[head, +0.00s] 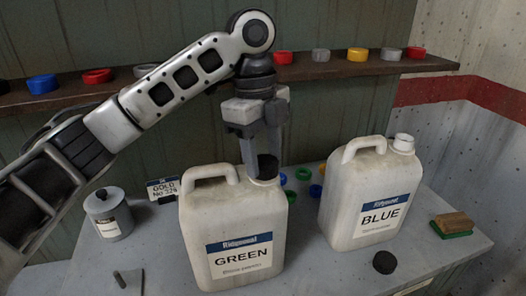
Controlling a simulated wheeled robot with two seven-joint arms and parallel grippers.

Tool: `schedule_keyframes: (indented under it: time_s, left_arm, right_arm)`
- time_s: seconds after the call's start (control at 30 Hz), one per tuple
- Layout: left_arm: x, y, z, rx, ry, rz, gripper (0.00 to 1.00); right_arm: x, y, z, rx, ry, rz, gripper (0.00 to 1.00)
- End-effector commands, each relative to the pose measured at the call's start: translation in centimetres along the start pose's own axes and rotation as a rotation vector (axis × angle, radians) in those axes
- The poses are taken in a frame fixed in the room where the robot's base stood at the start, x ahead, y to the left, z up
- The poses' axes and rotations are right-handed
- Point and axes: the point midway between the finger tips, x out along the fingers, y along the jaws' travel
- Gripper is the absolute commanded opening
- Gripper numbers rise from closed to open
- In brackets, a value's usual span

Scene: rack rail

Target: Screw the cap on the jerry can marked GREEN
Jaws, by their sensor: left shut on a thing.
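The white jerry can marked GREEN (234,225) stands upright on the grey table, its handle at the top left and its neck at the top right. My left gripper (262,158) points down over that neck and is shut on a black cap (268,167). The cap is at the mouth of the neck; I cannot tell whether it is threaded on. The fingers partly cover the cap. My right gripper is not in view.
A second white jerry can marked BLUE (369,195) stands to the right with its neck uncovered by a dark cap. A loose black cap (385,262) lies in front of it. A brush (453,224), a lidded grey pot (108,213) and a shelf of coloured caps (283,57) surround the cans.

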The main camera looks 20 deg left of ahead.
Motion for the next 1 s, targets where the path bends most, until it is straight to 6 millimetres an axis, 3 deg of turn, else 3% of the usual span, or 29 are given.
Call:
schedule_keyframes:
  time_s: [0.2,0.43,0.47,0.53,0.57,1.0]
  left_arm:
    - [-0.12,0.01,0.06,0.251,-0.002,0.030,0.25]
    - [-0.09,0.02,0.09,0.268,-0.002,0.032,0.25]
    - [-0.09,0.02,0.09,0.268,-0.002,0.032,0.49]
    - [-0.08,0.02,0.10,0.267,-0.002,0.032,0.68]
    - [-0.07,0.02,0.10,0.267,-0.002,0.032,0.72]
    - [0.01,0.01,0.07,0.266,-0.002,0.032,0.72]
  right_arm:
    - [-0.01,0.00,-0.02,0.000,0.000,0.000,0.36]
    - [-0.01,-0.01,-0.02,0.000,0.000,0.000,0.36]
    - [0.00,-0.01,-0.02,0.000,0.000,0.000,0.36]
    - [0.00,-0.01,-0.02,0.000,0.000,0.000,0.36]
    - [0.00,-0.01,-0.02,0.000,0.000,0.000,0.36]
    - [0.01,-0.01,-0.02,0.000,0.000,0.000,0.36]
